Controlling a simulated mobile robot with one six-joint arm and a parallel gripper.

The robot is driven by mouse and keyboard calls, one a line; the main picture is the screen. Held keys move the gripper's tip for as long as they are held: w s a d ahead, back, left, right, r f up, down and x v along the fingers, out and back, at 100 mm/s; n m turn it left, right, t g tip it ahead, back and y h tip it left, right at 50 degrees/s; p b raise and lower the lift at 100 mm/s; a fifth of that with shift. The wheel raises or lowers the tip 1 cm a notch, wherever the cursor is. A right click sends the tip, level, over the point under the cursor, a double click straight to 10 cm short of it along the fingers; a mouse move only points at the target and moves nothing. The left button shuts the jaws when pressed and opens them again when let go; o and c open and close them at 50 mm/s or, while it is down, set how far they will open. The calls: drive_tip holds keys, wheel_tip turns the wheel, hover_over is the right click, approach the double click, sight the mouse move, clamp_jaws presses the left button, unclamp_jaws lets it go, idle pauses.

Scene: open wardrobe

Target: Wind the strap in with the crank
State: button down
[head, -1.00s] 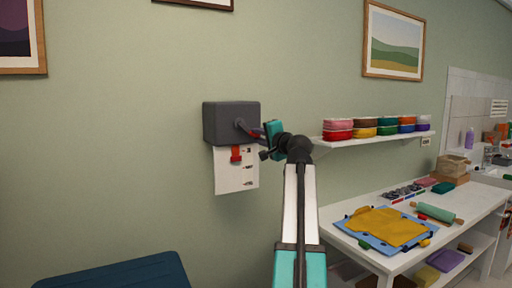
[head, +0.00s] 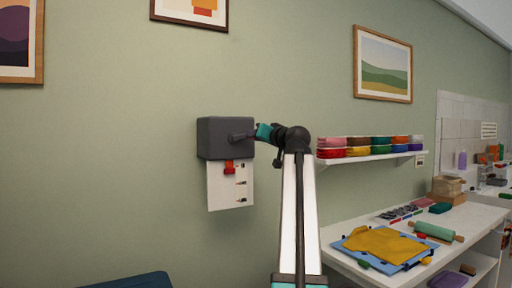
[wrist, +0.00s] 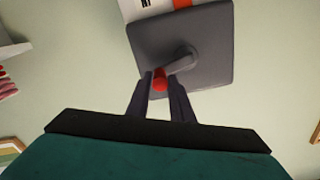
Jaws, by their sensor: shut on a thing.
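A dark grey box (head: 212,139) is fixed to the green wall, with a crank (head: 240,135) on its front. A short red strap end (head: 229,168) hangs below the box in front of a white card (head: 216,195) with marks down its right side. In the wrist view the crank arm (wrist: 182,65) runs from its hub to a red knob (wrist: 160,82). My gripper (wrist: 161,86) is shut on this knob, one dark finger on each side. In the head view my gripper (head: 254,134) is at the box's right, and the knob is hidden there.
A wall shelf (head: 370,156) with stacked coloured tubs is right of my arm. Below it a white table (head: 450,222) holds a blue mat (head: 355,250) with a yellow sheet, a rolling pin (head: 437,231) and small items. The wall left of the box is clear.

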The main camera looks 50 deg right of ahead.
drive_tip(key=w+a+r+n+b, duration=0.1)
drive_tip(key=a+r+n+b, duration=0.1)
drive_tip(key=n, duration=0.5)
drive_tip(key=w+a+r+n+b, duration=0.1)
drive_tip(key=a+r+n+b, duration=0.1)
drive_tip(key=n+b, duration=0.3)
drive_tip(key=shift+a+r+n, duration=0.2)
drive_tip(key=shift+a+n, duration=0.25)
drive_tip(key=shift+n, duration=1.35)
drive_tip(key=c, duration=1.6)
unclamp_jaws()
drive_tip(key=shift+o, duration=0.2)
drive_tip(key=shift+s, duration=0.15)
